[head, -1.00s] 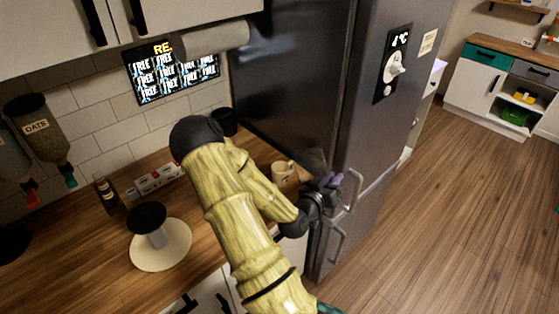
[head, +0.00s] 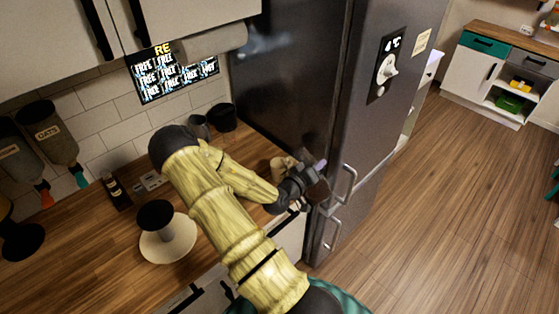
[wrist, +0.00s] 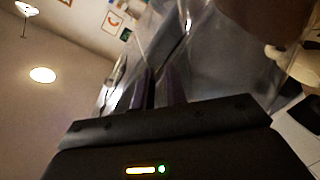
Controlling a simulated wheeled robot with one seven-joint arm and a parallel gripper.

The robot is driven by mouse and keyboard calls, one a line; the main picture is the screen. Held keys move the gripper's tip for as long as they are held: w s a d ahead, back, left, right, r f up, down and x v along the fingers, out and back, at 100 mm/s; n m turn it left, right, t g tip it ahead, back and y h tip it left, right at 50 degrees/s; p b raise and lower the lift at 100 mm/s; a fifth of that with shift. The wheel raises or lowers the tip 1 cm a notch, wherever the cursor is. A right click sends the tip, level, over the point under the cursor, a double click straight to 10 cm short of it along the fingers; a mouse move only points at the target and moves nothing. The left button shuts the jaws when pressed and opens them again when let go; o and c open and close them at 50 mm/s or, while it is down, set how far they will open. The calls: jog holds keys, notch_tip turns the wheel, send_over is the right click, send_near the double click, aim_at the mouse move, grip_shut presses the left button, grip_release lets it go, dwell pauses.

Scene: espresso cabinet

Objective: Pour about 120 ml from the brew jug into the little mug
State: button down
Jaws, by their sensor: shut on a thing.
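My gripper (head: 319,166) is in front of the fridge, at the right end of the counter, its purple fingertips partly visible. In the wrist view my gripper (wrist: 158,88) is shut on the clear glass brew jug (wrist: 225,62), whose wall fills the middle of that view. Brown liquid (wrist: 272,18) shows at the upper right there, and the jug looks tilted. The little beige mug (head: 279,162) is on the counter just left of my gripper and partly hidden by it. I cannot tell whether liquid is falling into the mug.
The dark fridge (head: 290,75) with its handles stands close on the right. A black cup (head: 222,117) and a grey cup (head: 197,126) are at the back. A white disc with a black knob (head: 155,215) is on the left of the counter.

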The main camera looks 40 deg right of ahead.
jog(key=shift+w+a+r+n+p, duration=0.1)
jog(key=shift+w+n+p, duration=0.05)
jog(key=shift+n+p, duration=0.15)
jog(key=shift+w+d, duration=0.1)
jog(key=shift+d, duration=0.1)
dwell(0.4)
jog(key=shift+w+a+n+p, duration=0.15)
jog(key=shift+w+n+p, duration=0.15)
jog(key=shift+w+p, duration=0.05)
jog(key=shift+s+d+g, duration=0.2)
jog(key=shift+g, duration=0.1)
jog(key=shift+w+a, duration=0.3)
jog(key=shift+a, duration=0.05)
jog(key=shift+w, duration=0.1)
jog(key=shift+d+r+n+p, duration=0.1)
jog(key=shift+d+n+p, duration=0.1)
jog(key=shift+n+p, duration=0.1)
jog(key=shift+a, duration=0.1)
